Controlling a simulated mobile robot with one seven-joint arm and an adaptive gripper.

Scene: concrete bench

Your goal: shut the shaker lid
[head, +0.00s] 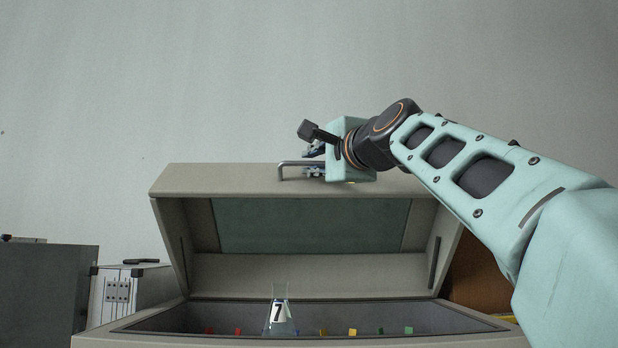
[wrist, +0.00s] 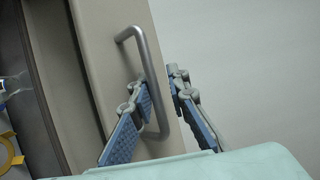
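The shaker lid (head: 180,183) stands raised, tilted back above the shaker body (head: 130,340), with a dark window in it. A grey bar handle (head: 281,170) is on its front edge; it also shows in the wrist view (wrist: 143,50). My gripper (head: 314,160) is at the handle's right part. In the wrist view my gripper (wrist: 160,88) has its fingers apart, with the handle bar between them. The bar is close to the left finger; whether they touch I cannot tell. A gap shows between the bar and the right finger.
A flask (head: 278,310) labelled 7 stands inside the shaker, among several small coloured pieces. A silver case (head: 125,288) and a dark grey box (head: 40,285) are at the left. A brown surface (head: 478,275) is behind at the right.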

